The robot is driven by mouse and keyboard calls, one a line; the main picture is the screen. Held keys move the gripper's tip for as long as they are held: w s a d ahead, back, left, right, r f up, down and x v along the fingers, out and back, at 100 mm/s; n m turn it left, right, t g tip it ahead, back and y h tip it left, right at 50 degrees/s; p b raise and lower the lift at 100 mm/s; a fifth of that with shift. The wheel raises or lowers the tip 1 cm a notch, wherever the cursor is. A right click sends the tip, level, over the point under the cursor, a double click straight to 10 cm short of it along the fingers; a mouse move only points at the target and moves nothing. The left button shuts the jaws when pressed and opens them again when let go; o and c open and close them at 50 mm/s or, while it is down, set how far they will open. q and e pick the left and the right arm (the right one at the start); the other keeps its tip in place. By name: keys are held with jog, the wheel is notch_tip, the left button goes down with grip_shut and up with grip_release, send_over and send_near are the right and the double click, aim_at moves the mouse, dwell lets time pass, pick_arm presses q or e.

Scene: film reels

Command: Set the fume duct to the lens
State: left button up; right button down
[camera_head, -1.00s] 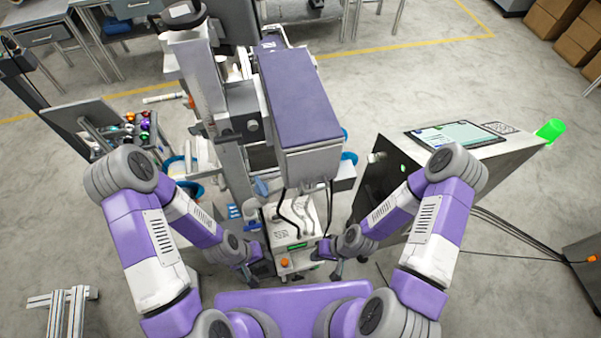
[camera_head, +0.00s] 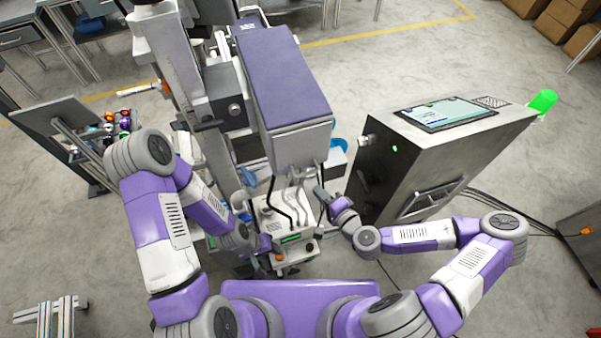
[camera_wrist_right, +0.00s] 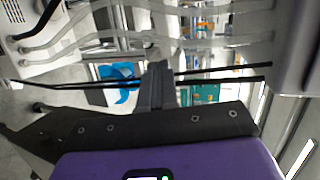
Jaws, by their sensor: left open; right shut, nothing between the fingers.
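A tall machine head with a purple top (camera_head: 283,75) stands in the middle of the head view. Black cables and pale tubes hang beneath it to a white box with a green display (camera_head: 291,238). In the right wrist view several translucent tubes (camera_wrist_right: 90,46) and thin black cables (camera_wrist_right: 60,85) run across. I cannot tell which part is the fume duct, and no lens can be made out. My right gripper (camera_head: 319,192) is shut and empty beside the tubes, right of the machine head's lower end; its fingers (camera_wrist_right: 157,85) lie close to the black cables. My left gripper (camera_head: 266,243) is open at the box's left side.
A rack with coloured round items (camera_head: 117,124) is at the left.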

jog(key=r+b+x, duration=0.1)
jog(key=b+x, duration=0.1)
jog(key=x, duration=0.9)
jog(key=shift+w+a, duration=0.25)
jog(key=shift+w, duration=0.15)
jog(key=shift+f+b, duration=0.1)
jog(key=shift+b, duration=0.2)
